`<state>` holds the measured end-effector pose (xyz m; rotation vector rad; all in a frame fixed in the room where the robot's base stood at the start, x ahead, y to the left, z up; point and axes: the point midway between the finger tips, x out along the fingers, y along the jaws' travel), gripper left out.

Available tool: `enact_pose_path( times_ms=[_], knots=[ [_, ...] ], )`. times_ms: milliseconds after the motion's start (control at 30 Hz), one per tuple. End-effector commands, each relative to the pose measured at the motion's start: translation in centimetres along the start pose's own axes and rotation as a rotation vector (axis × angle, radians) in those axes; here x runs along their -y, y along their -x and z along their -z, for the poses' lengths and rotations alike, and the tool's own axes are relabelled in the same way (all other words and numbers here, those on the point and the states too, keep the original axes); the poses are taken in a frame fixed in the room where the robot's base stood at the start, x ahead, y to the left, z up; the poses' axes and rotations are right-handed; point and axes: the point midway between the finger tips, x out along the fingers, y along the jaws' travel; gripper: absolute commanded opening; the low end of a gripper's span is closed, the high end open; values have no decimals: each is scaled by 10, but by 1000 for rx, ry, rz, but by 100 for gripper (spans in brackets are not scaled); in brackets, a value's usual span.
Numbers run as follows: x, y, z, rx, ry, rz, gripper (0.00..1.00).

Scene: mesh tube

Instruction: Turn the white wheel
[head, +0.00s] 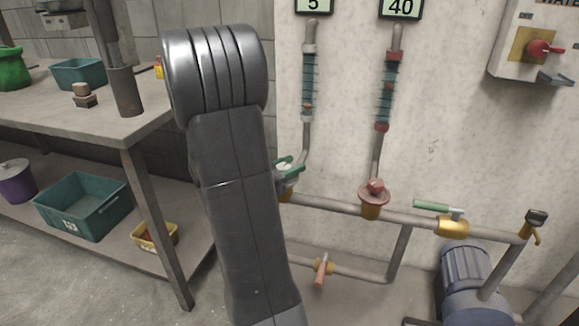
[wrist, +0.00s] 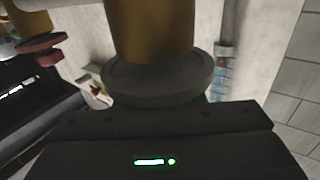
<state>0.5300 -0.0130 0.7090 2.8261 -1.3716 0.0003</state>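In the head view a pale, round wheel-like part (head: 287,181) shows beside my arm, with green pieces above it. My arm hides much of it. The wrist view shows a grey, shadowed disc (wrist: 158,80), likely the white wheel, close up on a brass valve body (wrist: 150,28). My gripper's dark body (wrist: 155,140) fills the bottom of the wrist view, right up against the disc's lower edge. Whether they touch cannot be told. The fingers are hidden in both views, so their opening does not show.
A red wheel valve (head: 374,196) and a green lever valve (head: 432,205) sit farther right on the pipe. An orange-handled valve (head: 321,270) is below. A blue-grey motor (head: 466,277) stands lower right. A workbench (head: 75,125) with bins is on the left.

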Motion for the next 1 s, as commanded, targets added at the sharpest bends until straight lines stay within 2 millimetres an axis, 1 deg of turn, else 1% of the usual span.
enact_pose_path(
  times_ms=[33,100,367,533,767,1000],
  knots=[
    [0,0,0,0,0,0,26],
    [0,0,0,0,0,0,12],
    [0,0,0,0,1,18,12],
    [1,0,0,1,2,83,12],
    [4,1,-1,2,3,253,12],
    [7,2,-4,1,1,478,12]
  ],
)
